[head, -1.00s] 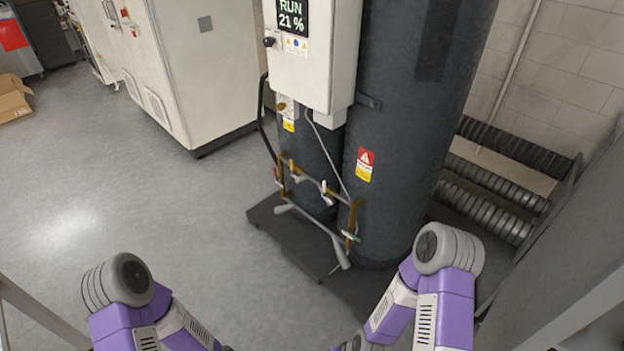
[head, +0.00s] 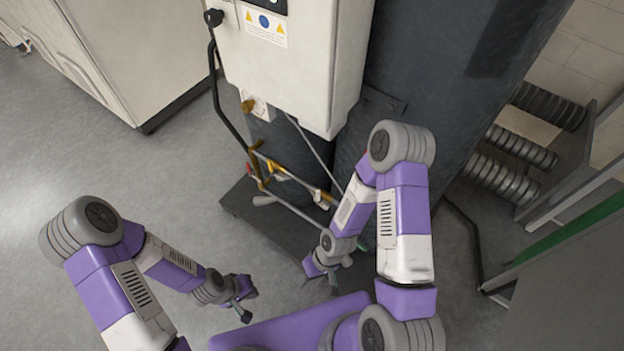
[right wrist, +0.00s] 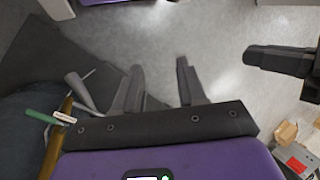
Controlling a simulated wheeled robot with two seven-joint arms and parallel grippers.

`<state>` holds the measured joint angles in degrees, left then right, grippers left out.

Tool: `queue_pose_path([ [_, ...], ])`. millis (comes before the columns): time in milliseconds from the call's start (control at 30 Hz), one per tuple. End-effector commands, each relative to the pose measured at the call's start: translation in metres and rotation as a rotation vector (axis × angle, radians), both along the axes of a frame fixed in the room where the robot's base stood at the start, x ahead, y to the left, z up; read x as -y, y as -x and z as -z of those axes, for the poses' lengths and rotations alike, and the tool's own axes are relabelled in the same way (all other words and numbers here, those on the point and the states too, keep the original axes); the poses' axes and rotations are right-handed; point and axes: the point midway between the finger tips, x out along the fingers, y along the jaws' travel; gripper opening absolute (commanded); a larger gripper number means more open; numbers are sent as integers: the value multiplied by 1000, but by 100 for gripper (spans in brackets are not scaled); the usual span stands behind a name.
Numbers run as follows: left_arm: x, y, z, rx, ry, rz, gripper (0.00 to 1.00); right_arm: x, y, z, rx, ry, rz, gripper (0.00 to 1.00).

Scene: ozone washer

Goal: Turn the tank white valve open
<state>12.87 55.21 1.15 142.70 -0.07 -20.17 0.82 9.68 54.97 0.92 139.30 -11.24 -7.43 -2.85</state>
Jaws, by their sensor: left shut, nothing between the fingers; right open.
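The white valve handle (head: 318,196) sits on the brass and steel pipework low on the dark tank (head: 425,65) in the head view, just left of my right forearm. My right gripper (head: 320,282) is open and empty, below and apart from the valve, over the base. Its two spread fingers (right wrist: 158,85) show in the right wrist view with only floor between them. My left gripper (head: 246,310) is shut and empty over the floor to the left; it also shows in the right wrist view (right wrist: 285,62). My right arm hides part of the pipework and tank.
A green handle (right wrist: 40,116) and a grey pipe end (right wrist: 82,88) lie left of the right fingers. A white control box (head: 300,75) overhangs the pipes. A red handle (head: 248,170) is at the pipework's left. Grey floor (head: 120,165) is clear at left.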

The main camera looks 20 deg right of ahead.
Motion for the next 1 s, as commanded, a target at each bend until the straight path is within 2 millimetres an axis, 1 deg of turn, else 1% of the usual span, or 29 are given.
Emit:
queue_pose_path([
  [33,0,1,9,-2,0,0,0,-6,19,17,-55,9,-171,41],
  [67,0,1,12,-2,0,0,0,-4,30,24,-90,22,-278,41],
  [100,0,1,16,-2,0,0,0,2,44,34,-138,53,-428,41],
  [133,0,1,19,-2,0,0,0,10,52,41,-173,86,-545,41],
  [167,0,1,22,-2,0,0,0,21,58,47,-208,127,-659,41],
  [200,0,1,26,-2,0,0,0,37,61,55,-252,192,-809,41],
  [267,0,1,32,-2,0,0,0,66,56,64,-309,317,-1031,41],
  [300,0,1,35,-2,0,0,0,85,45,67,-342,418,-1173,41],
  [367,0,1,41,-2,0,1,0,111,18,68,-378,595,-1377,41],
  [400,0,1,44,-2,0,1,0,124,-6,66,-392,726,-1503,41],
  [467,0,1,49,-1,0,0,0,134,-47,58,-397,938,-1667,41],
  [500,0,1,52,-1,0,0,0,134,-76,51,-388,1081,-1760,41],
  [567,0,1,56,-1,0,0,0,125,-115,37,-361,1291,-1870,41],
  [600,0,1,58,-1,0,0,0,116,-137,28,-336,1421,-1926,41],
  [700,0,1,62,-1,0,0,0,86,-178,7,-264,1692,-2016,41],
  [800,0,1,64,-1,0,0,0,63,-199,-8,-203,1862,-2051,41],
  [867,0,0,65,-1,0,0,0,56,-206,-13,-180,1919,-2058,41],
  [933,0,1,66,-1,0,0,0,55,-213,-16,-169,1948,-2060,41],
  [1000,0,0,68,-1,0,0,0,59,-220,-16,-167,1952,-2059,41],
])
